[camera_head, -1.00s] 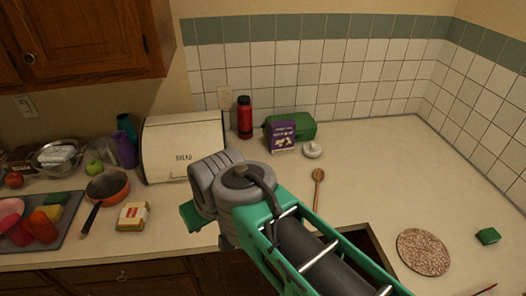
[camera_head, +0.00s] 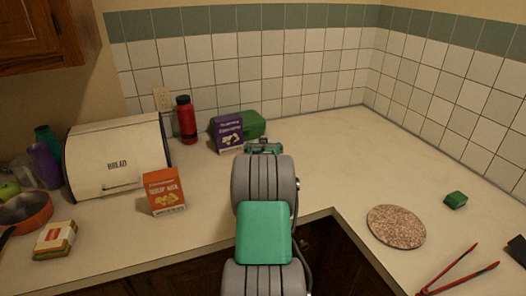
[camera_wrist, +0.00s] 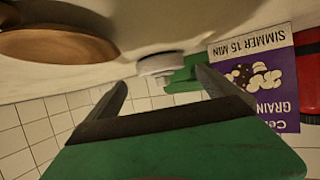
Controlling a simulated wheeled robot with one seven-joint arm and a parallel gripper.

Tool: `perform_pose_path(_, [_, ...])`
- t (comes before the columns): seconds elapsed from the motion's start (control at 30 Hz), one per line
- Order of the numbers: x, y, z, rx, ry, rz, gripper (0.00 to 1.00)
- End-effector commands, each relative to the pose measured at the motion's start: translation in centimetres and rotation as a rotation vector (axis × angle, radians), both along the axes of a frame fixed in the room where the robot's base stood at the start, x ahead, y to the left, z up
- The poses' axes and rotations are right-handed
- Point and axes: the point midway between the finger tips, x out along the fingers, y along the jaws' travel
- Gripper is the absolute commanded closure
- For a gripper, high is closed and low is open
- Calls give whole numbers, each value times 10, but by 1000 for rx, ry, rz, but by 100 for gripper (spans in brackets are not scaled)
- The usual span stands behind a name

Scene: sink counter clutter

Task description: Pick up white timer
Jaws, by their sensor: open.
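The white timer (camera_wrist: 158,65) is a small round white thing with a knob, resting on the counter. It appears upside down in the wrist view, between and beyond the fingertips. In the head view my arm hides it. My gripper (camera_wrist: 160,82) is open and empty, with its two dark fingers apart and pointing toward the timer. It also shows in the head view (camera_head: 263,147), low over the counter in front of the purple box. I cannot tell the exact gap to the timer.
A purple grain box (camera_head: 228,135) and a green object (camera_head: 252,124) stand close by at the back. A red bottle (camera_head: 186,120), orange box (camera_head: 164,191) and bread box (camera_head: 117,155) are left.

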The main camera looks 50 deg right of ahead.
Motion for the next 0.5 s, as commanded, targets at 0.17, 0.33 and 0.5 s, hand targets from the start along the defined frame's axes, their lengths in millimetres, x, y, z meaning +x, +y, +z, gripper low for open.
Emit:
perform_pose_path(0.17, [11, -13, -3, 2, 2, 1, 1])
perform_pose_path(0.33, [27, -33, -11, 4, 3, 1, 1])
perform_pose_path(0.5, [35, -43, -16, 1, 1, 2, 1])
